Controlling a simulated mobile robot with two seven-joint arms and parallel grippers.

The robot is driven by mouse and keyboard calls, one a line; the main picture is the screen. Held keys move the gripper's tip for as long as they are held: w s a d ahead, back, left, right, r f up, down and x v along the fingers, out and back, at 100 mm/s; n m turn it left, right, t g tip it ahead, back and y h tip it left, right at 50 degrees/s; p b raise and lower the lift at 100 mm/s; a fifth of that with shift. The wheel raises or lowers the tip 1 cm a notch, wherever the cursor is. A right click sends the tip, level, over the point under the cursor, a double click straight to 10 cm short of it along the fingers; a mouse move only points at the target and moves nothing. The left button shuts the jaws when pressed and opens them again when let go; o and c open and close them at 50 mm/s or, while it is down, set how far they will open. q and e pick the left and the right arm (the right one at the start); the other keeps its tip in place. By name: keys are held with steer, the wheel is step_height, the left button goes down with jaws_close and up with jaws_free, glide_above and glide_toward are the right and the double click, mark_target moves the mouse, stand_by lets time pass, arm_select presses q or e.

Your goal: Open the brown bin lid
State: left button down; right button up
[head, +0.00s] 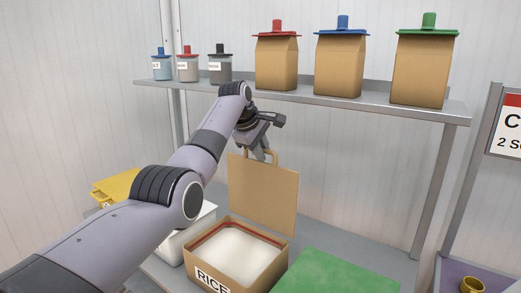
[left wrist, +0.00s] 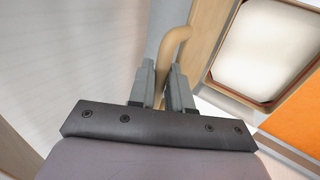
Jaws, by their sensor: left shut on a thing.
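The brown bin (head: 270,270) with a RICE label stands on the lower shelf, and its white contents show inside a reddish rim. Its brown lid (head: 264,198) stands nearly upright at the back edge, so the bin is open. My left gripper (head: 262,155) is at the lid's top edge, shut on the curved tan handle. In the left wrist view the handle (left wrist: 177,42) runs between the two grey fingers, with the open bin to the right. My right gripper is not in view.
A white container (head: 178,250) and a yellow bin (head: 117,187) are left of the brown bin, partly behind my arm. A green surface (head: 335,275) lies to the right. The upper shelf (head: 300,97) holds jars and several paper bags above the lid.

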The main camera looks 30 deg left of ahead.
arm_select(q)
steer(key=shift+s+d+f, duration=0.1)
steer(key=shift+d+f, duration=0.05)
steer(key=shift+f, duration=0.3)
steer(key=c, duration=1.2)
jaws_free()
steer(key=shift+c, duration=0.2)
steer(key=b+v, duration=0.2)
steer(key=v, duration=0.6)
steer(key=shift+w, duration=0.35)
steer(key=shift+r, duration=0.15)
steer(key=shift+s, duration=0.1)
